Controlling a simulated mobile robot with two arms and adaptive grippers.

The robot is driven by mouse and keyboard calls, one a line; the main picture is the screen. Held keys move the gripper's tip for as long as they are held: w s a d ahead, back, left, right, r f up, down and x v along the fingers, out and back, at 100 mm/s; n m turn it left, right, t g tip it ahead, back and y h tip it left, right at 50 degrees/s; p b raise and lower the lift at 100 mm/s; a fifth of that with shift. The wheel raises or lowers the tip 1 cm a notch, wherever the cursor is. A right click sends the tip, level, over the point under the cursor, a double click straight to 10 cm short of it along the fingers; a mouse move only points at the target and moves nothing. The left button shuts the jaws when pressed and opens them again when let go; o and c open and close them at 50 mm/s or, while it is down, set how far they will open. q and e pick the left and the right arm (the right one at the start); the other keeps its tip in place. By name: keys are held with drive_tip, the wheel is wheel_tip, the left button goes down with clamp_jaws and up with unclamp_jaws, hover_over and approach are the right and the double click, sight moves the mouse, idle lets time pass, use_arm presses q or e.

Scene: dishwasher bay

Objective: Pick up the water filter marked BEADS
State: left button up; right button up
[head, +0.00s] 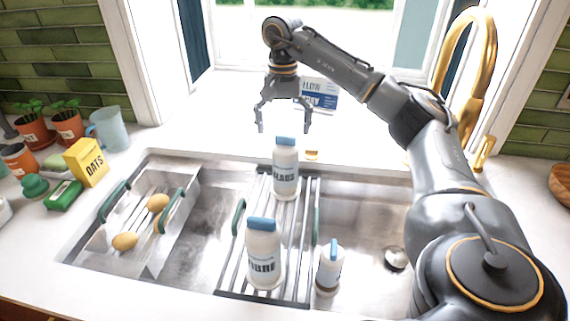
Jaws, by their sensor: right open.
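A white bottle-shaped water filter (285,185) with a blue cap stands upright on the rack over the sink. Its dark lettering is blurred and looks like BEADS. A second white filter (264,250) with a blue cap, whose label seems to read FIBRE, stands nearer on the same rack. A smaller white and blue bottle (328,270) stands to its right; its label cannot be read. My right gripper (284,128) is open and empty, fingers pointing down, just above the far filter's cap in the picture. My left gripper is out of view.
The slatted rack (304,235) spans the steel sink (208,225). A basket (170,178) with yellow-brown potatoes sits at left. An OATS box (87,162), a jug (108,128) and potted plants line the left counter. A gold tap (489,70) and blue-white box (320,93) stand behind.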

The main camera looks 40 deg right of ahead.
sight(284, 135)
wheel_tip(284, 135, down, 3)
drive_tip(key=shift+d, duration=0.15)
drive_tip(key=shift+f, duration=0.35)
drive_tip(key=shift+f+p, duration=0.4)
drive_tip(key=shift+f, duration=0.15)
wheel_tip(284, 135, down, 4)
drive_tip(key=shift+s+d+r+p, duration=0.15)
drive_tip(key=shift+r+p, duration=0.1)
drive_tip(key=shift+p, duration=0.25)
drive_tip(key=shift+f, duration=0.45)
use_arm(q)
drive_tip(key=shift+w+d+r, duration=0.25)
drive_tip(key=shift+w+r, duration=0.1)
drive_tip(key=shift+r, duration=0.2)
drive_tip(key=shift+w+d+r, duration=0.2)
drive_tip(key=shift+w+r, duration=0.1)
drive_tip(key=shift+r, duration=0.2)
use_arm(e)
drive_tip(key=shift+c, duration=0.4)
drive_tip(key=shift+r, duration=0.1)
drive_tip(key=c, duration=1.5)
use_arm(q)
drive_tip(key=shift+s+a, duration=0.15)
use_arm(e)
drive_tip(key=shift+c, duration=0.2)
